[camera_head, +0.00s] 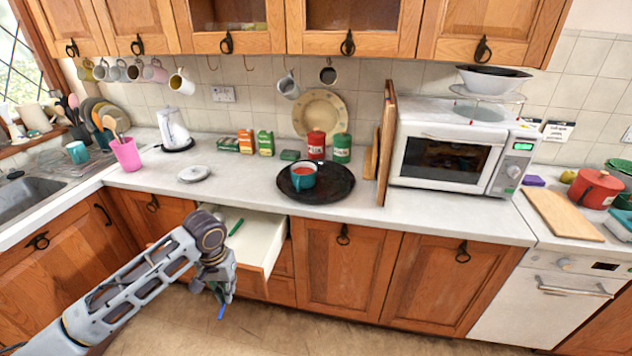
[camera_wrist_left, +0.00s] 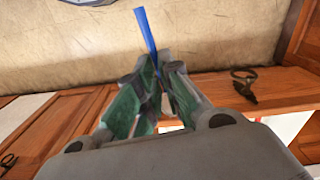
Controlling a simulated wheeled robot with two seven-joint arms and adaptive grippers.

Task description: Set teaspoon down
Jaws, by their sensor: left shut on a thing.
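My left gripper (camera_head: 222,297) is shut on a slim blue piece, seemingly the teaspoon (camera_head: 221,312). In the left wrist view the blue strip (camera_wrist_left: 146,28) sticks out from between the closed green-and-grey fingers (camera_wrist_left: 158,75). The gripper points down in front of the open drawer (camera_head: 272,262), below the counter top, and the teaspoon shows against the floor. My right gripper is out of view.
The white drawer is pulled out and holds a green-handled thing (camera_head: 237,227). A small pale dish (camera_head: 194,174) lies left of the tray on the counter (camera_head: 240,188). A pink utensil pot (camera_head: 126,154), kettle (camera_head: 173,127) and microwave (camera_head: 447,155) stand farther back. The counter's front strip is clear.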

